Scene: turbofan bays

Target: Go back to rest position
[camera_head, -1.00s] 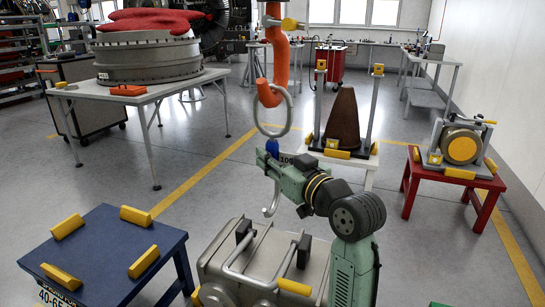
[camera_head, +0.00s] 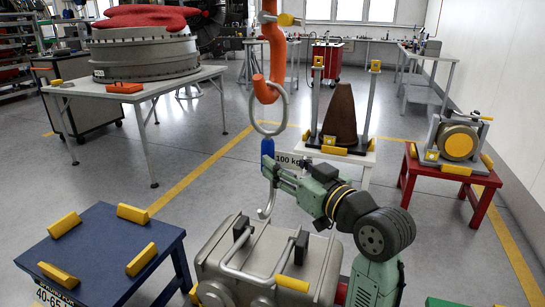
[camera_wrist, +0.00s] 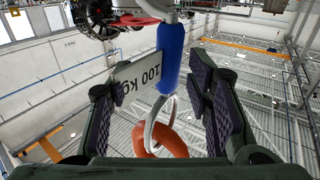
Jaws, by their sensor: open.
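My gripper (camera_head: 268,170) is at the end of my green arm, in the middle of the head view. In the wrist view its two dark padded fingers (camera_wrist: 160,105) stand apart. The blue grip (camera_wrist: 171,55) of a hanging hook lies between them in that picture, with a white 100 KG tag (camera_wrist: 135,82) beside it. In the head view the blue grip (camera_head: 267,147) is right by the fingertips; I cannot tell whether they touch. The grey hook (camera_head: 268,203) hangs below it, over the metal case (camera_head: 285,255). An orange hoist hook (camera_head: 266,90) carries the steel ring (camera_head: 284,110) above.
A blue table (camera_head: 105,250) with yellow blocks stands at left front. A grey table (camera_head: 150,90) bears a large engine ring. A white stand (camera_head: 365,158) holds a brown cone, and a red stand (camera_head: 455,175) holds a round part. Open floor lies between the tables.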

